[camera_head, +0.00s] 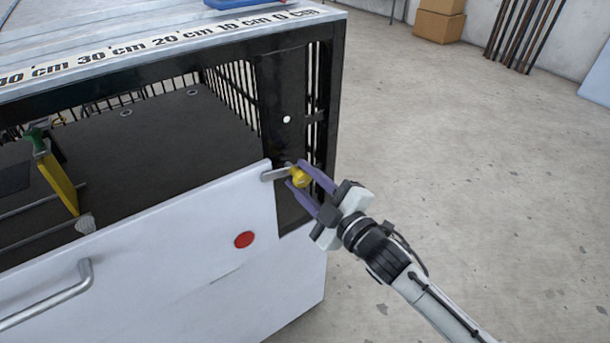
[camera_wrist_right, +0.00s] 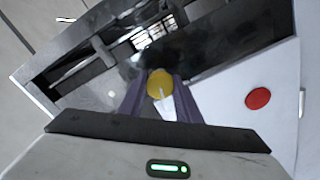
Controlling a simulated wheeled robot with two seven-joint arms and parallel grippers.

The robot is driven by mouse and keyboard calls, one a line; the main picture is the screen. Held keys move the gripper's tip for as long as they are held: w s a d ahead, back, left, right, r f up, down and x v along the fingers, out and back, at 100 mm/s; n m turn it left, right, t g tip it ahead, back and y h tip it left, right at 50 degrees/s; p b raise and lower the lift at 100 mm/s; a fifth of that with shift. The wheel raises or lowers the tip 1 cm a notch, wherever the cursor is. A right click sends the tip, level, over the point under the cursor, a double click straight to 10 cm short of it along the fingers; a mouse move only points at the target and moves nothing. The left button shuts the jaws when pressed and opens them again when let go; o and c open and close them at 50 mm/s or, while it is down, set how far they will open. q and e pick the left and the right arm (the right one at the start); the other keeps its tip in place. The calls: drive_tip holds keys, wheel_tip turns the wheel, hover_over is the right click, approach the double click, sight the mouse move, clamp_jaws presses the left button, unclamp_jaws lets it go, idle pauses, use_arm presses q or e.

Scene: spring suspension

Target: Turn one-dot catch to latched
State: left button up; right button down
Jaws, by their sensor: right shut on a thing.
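The catch has a round yellow knob (camera_head: 301,178) and a flat metal tongue (camera_head: 275,174) pointing left over the top right corner of the white panel (camera_head: 200,240). A single white dot (camera_head: 287,119) marks the black plate above it. My right gripper (camera_head: 298,174) is shut on the yellow knob, one purple finger on each side. In the right wrist view the knob (camera_wrist_right: 160,84) sits between the two fingers, with a pale strip below it. My left gripper is not in view.
A red disc (camera_head: 244,240) and a bar handle (camera_head: 50,298) are on the white panel. Inside the dark cabinet, a yellow-bladed tool with a green end (camera_head: 58,180) lies at the left. The concrete floor to the right is clear; cardboard boxes (camera_head: 440,22) stand far back.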

drive_tip(key=shift+n, duration=1.1)
drive_tip(key=c, duration=1.3)
unclamp_jaws()
drive_tip(key=v, duration=1)
drive_tip(key=shift+s+d, duration=0.1)
drive_tip(key=shift+s, duration=0.05)
